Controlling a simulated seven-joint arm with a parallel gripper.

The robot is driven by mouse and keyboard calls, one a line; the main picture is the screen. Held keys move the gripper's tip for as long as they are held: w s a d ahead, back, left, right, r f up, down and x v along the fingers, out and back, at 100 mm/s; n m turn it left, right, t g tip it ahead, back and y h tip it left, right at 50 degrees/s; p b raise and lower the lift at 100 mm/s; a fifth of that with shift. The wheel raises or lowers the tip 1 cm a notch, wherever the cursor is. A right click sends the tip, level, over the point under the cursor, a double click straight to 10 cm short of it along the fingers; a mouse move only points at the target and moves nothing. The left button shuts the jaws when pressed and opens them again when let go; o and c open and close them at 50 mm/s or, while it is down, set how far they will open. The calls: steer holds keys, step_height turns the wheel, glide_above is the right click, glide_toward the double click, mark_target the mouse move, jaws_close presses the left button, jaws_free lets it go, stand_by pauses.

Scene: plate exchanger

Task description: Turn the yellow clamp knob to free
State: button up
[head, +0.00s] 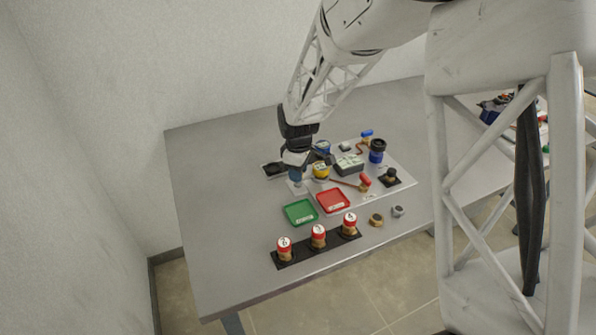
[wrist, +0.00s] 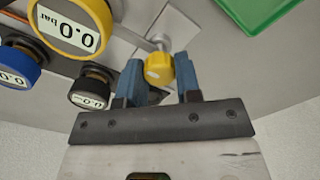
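The yellow clamp knob (wrist: 159,68) is in the wrist view, a small rounded yellow cap with a pale mark on its face and a grey metal stem behind it. My gripper (wrist: 159,72) has its two blue fingers on either side of the knob, and the knob fills the gap between them. The fingers seem to touch it on both sides. In the head view my gripper (head: 297,182) is low over the left edge of the light plate, and it hides the knob there.
A yellow gauge (wrist: 75,25), a blue gauge (wrist: 18,65) and a black gauge (wrist: 92,87) stand close to the left of my fingers in the wrist view. A green tray (head: 300,212) and a red tray (head: 333,201) lie in front. The table's left part is clear.

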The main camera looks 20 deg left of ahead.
steer(key=shift+c, duration=1)
steer(key=shift+m, duration=0.3)
steer(key=m, duration=0.8)
steer(key=shift+m, duration=0.4)
steer(key=m, duration=0.8)
steer(key=shift+m, duration=0.3)
